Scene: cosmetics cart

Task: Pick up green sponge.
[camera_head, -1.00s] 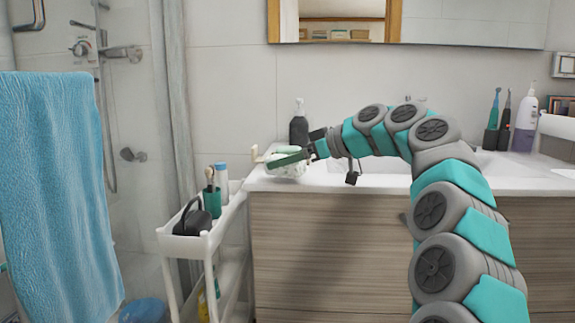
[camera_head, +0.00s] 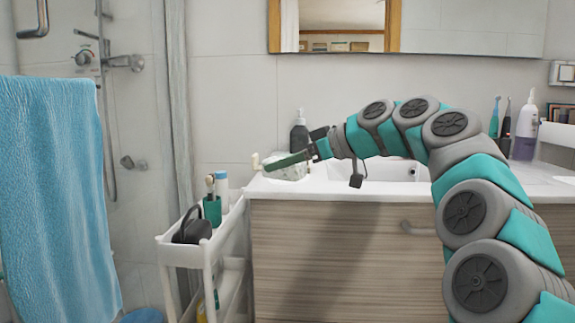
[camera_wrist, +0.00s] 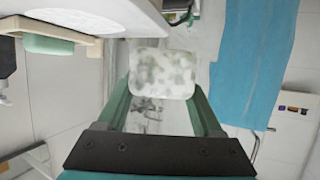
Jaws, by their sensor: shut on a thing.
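The sponge (camera_wrist: 162,74) is a pale block mottled with green. In the wrist view it sits between the two green fingers of my gripper (camera_wrist: 161,95), which is shut on it. In the head view my gripper (camera_head: 270,166) points left over the counter's left end, and its finger covers part of the sponge (camera_head: 290,173). Whether the sponge still touches the counter cannot be told.
The white counter (camera_head: 440,190) holds a dark soap bottle (camera_head: 299,135) behind my gripper. A white cart (camera_head: 180,252) stands left of it with a green cup (camera_head: 212,209) and black item (camera_head: 190,226). A blue towel (camera_head: 50,190) hangs at left.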

